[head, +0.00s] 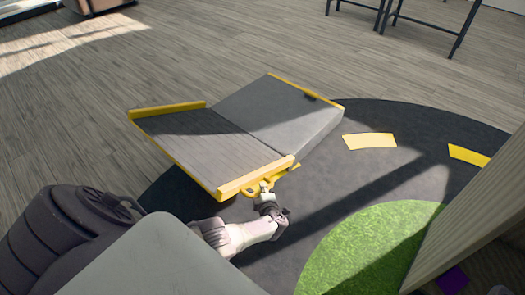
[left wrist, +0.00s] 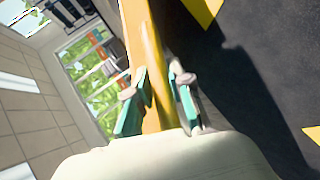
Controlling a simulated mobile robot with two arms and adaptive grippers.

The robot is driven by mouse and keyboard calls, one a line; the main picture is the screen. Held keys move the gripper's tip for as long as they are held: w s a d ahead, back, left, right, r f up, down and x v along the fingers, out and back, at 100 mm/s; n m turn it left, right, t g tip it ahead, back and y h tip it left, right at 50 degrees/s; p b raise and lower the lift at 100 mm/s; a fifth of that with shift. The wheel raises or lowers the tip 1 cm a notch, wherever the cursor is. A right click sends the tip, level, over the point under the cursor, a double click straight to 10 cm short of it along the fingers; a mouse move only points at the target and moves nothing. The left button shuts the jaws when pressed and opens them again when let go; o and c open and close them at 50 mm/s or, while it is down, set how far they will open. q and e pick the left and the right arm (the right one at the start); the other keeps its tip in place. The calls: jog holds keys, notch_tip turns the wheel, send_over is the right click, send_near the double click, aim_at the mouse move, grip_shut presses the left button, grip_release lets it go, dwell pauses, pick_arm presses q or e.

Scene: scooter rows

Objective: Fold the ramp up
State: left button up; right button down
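The ramp (head: 205,138) has a ridged grey panel with yellow side rails. It joins a smooth grey panel (head: 270,110) with a yellow far edge. The ridged panel lies spread out, not stood up. At its near right corner is a yellow handle-like part (head: 255,190). My left gripper (head: 266,190) is at this part. In the left wrist view, the green-padded fingers of my left gripper (left wrist: 160,92) lie close on both sides of a yellow bar (left wrist: 143,40) and appear shut on it. The exact contact is hard to see. My right gripper is out of view.
A dark round-edged mat (head: 400,125) with yellow markings (head: 369,141) and a green patch (head: 365,250) lies under and right of the ramp. A wooden panel (head: 470,215) stands at the lower right. Dark metal legs (head: 465,28) stand at the back.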

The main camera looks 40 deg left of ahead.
pick_arm(q)
jog(key=o, duration=0.4)
jog(key=shift+w+a+r, duration=0.15)
jog(key=shift+w+r, duration=0.05)
jog(key=shift+s+d, duration=0.2)
jog(key=shift+d, duration=0.1)
jog(key=v, duration=1.1)
jog(key=shift+s, duration=0.3)
